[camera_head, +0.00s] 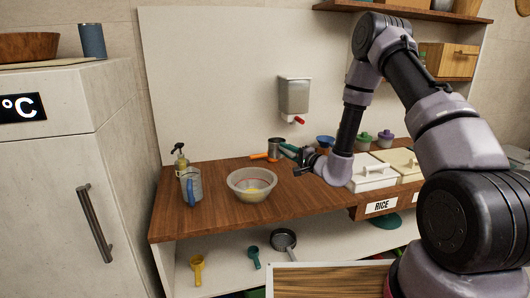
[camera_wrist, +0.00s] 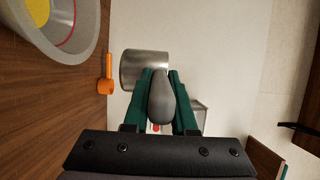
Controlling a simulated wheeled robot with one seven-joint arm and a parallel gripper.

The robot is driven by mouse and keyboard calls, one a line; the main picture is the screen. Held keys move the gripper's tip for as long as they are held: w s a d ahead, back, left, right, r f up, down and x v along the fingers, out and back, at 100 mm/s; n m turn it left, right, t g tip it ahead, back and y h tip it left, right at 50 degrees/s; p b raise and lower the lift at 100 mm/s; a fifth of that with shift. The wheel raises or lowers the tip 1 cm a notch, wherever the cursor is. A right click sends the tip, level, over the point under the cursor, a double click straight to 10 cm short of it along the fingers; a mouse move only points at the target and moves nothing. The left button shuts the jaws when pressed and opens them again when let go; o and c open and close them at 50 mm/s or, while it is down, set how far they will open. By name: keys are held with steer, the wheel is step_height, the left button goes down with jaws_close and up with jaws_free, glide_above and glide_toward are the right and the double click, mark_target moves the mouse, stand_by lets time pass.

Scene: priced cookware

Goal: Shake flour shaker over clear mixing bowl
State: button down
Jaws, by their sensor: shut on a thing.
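The flour shaker, a metal cylinder with a dark grey handle, shows in the head view (camera_head: 274,146) and in the wrist view (camera_wrist: 140,68). My gripper (camera_head: 289,150), with green fingers, is shut on its handle; it also shows in the wrist view (camera_wrist: 160,85). The clear mixing bowl (camera_head: 252,193) stands on the wooden counter, to the left and nearer in the head view. Something yellow is inside it. Its edge is at the top left of the wrist view (camera_wrist: 88,42). The shaker appears to the side of the bowl, not above it. Its contents are hidden.
An orange scoop (camera_head: 260,156) is near the shaker. A glass jug with a blue handle (camera_head: 191,190) and a pump bottle (camera_head: 180,160) stand left of the bowl. White lidded bins (camera_head: 371,178) are at the right. A dispenser (camera_head: 294,96) hangs on the wall.

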steer(key=s+a+n+g+y, duration=0.3)
steer(key=a+g+y, duration=0.1)
steer(key=a, duration=0.4)
steer(key=shift+w+f, duration=0.15)
steer(key=shift+f, duration=2.2)
steer(key=shift+d, duration=0.1)
steer(key=shift+a, duration=0.8)
steer(key=shift+d, duration=1.35)
